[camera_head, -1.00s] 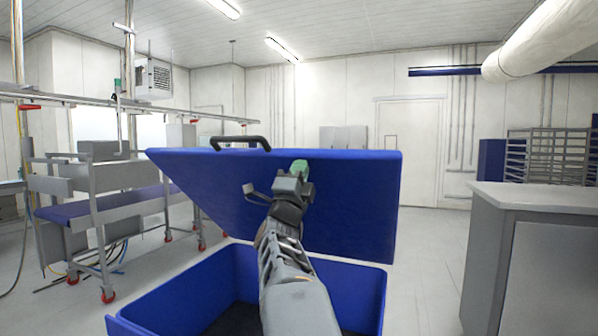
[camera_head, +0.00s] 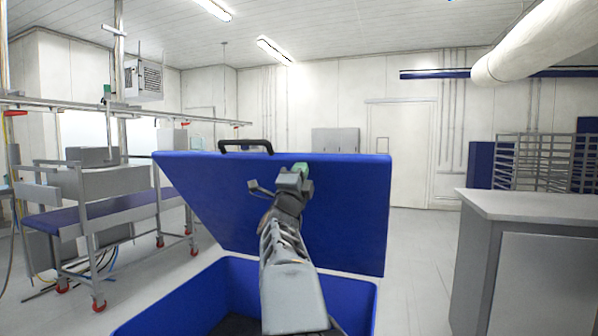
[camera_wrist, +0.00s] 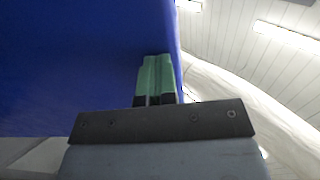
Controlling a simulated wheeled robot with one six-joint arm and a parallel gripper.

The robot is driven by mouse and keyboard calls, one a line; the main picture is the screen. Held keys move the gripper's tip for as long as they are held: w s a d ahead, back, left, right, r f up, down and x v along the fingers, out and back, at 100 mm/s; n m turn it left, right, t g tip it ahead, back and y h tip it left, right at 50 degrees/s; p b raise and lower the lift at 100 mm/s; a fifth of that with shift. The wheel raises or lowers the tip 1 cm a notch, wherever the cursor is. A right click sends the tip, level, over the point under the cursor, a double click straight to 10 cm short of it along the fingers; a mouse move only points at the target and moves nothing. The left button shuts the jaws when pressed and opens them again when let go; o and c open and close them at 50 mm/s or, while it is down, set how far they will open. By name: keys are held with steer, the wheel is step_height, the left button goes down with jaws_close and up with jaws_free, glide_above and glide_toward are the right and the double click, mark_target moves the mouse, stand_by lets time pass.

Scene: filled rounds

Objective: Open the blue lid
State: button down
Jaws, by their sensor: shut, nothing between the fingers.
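The blue lid (camera_head: 340,215) stands raised and tilted up at the back of the blue bin (camera_head: 240,285). Its black handle (camera_head: 245,146) is at the lid's upper left edge. My gripper (camera_head: 301,170) is shut and empty, with its green fingertips at the lid's inner face near the top edge. In the wrist view the shut green fingers (camera_wrist: 157,78) lie over the lid's blue surface (camera_wrist: 75,70), close to its edge. I cannot tell whether they touch it. The bin's dark inside is partly hidden by my arm.
A grey cabinet (camera_head: 540,265) stands to the right. A wheeled steel cart (camera_head: 110,205) is on the left, with hoses on the floor. A wire rack (camera_head: 540,160) and a closed door (camera_head: 402,155) are farther back. Floor between bin and cabinet is clear.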

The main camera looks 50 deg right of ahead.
steer(key=b+v, duration=0.9)
steer(key=v, duration=0.5)
